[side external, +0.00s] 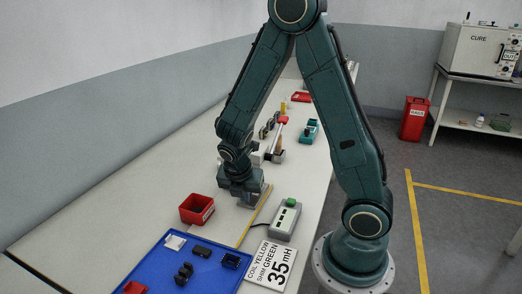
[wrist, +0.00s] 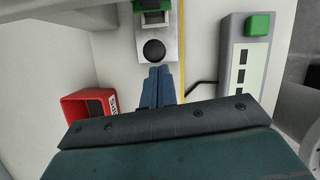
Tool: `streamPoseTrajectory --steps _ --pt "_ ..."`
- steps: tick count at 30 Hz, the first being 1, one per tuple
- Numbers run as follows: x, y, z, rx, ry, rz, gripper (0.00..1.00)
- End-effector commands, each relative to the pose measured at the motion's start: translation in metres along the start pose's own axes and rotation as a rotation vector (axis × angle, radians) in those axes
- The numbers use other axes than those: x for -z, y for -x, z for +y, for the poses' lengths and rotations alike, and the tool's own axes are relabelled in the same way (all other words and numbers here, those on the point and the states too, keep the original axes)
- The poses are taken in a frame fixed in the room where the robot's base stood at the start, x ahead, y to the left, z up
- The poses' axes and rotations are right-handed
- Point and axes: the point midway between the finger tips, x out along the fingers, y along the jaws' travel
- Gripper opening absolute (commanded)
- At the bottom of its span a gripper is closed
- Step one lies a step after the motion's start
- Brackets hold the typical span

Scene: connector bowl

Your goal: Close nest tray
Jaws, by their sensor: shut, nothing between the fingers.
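The nest tray looks like a grey metal plate (wrist: 144,65) with a round black knob (wrist: 154,50), in the upper middle of the wrist view. A dark part with a green insert (wrist: 153,17) sits at the plate's far end. My gripper (wrist: 159,72) is shut and empty, its fingertips just short of the knob; I cannot tell whether they touch it. In the side view, my gripper (side external: 243,190) is low over the grey fixture (side external: 254,199) and hides most of it. How far the tray is out is not clear.
A red bin (wrist: 90,108) stands left of my gripper. A control box with a green button (side external: 286,217) stands right of it, beyond a yellow strip (side external: 249,227). A blue tray (side external: 168,264) with dark parts and a label card (side external: 272,264) are in front.

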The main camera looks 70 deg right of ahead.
Motion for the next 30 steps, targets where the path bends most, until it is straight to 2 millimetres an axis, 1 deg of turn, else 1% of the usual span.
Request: streamPoseTrajectory --steps 11,30 --pt "0.036 0.016 0.001 -0.004 0.012 0.012 0.00" --pt "0.035 0.097 0.001 -0.006 0.010 0.013 0.00"
